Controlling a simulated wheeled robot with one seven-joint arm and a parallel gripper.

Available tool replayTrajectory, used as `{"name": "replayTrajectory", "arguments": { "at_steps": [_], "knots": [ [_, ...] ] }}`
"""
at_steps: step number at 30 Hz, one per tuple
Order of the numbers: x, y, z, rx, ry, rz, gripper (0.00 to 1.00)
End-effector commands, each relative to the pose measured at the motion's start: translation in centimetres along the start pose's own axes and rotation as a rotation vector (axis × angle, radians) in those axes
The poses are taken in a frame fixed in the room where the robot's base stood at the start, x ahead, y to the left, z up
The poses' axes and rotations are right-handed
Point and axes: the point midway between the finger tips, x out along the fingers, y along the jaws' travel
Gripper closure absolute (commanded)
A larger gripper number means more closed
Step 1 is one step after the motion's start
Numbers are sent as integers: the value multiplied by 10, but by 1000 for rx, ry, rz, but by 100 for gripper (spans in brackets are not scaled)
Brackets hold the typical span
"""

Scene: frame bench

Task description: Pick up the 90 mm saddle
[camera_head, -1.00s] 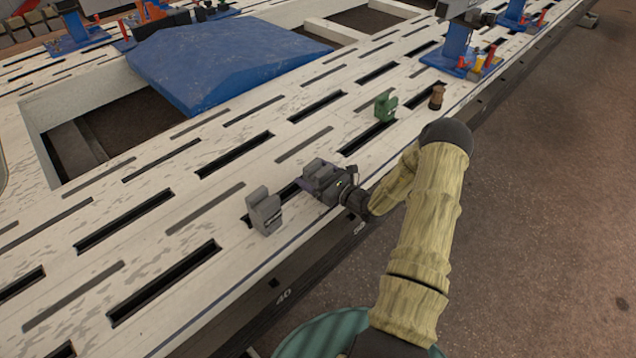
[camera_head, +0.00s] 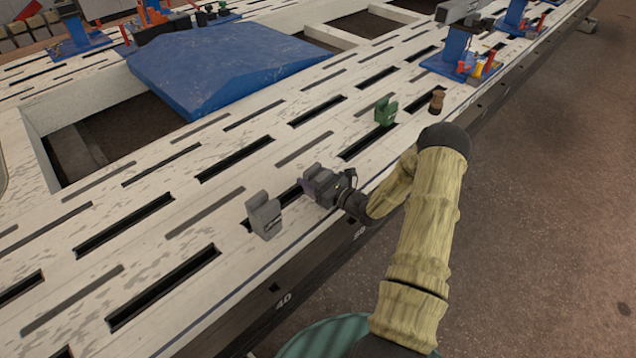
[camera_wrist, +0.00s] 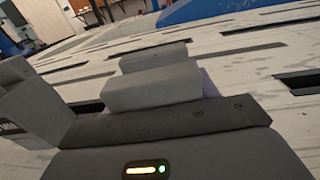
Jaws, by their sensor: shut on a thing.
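My gripper (camera_head: 317,181) is shut on a grey saddle (camera_head: 313,172) at the near edge of the slotted bench. In the wrist view the held grey saddle (camera_wrist: 155,86) shows as two stepped blocks just beyond the gripper body. Its lower part is hidden, so I cannot tell whether it touches the bench. A second grey saddle (camera_head: 264,216) stands upright just left of the gripper, apart from the held one in the head view. It also shows at the left of the wrist view (camera_wrist: 30,106). No size marking is readable on the held saddle.
A green saddle (camera_head: 386,111) and a small brown piece (camera_head: 437,101) stand farther right along the pale slotted bench (camera_head: 150,265). A blue cover (camera_head: 225,65) lies behind. Blue clamp stands (camera_head: 462,58) are at the back right. The bench between the gripper and the cover is clear.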

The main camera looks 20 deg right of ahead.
Motion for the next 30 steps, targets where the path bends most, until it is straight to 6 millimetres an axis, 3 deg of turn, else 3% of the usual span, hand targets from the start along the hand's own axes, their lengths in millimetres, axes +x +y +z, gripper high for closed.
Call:
{"name": "replayTrajectory", "arguments": {
  "at_steps": [8, 21, 25, 30],
  "knots": [
    [0, 0, 8, -1, -2, 0, 79],
    [0, 0, 85, -1, -2, 0, 79],
    [0, 0, 98, -2, -1, 0, 79],
    [0, 0, 101, 0, -1, 0, 79]
  ]
}}
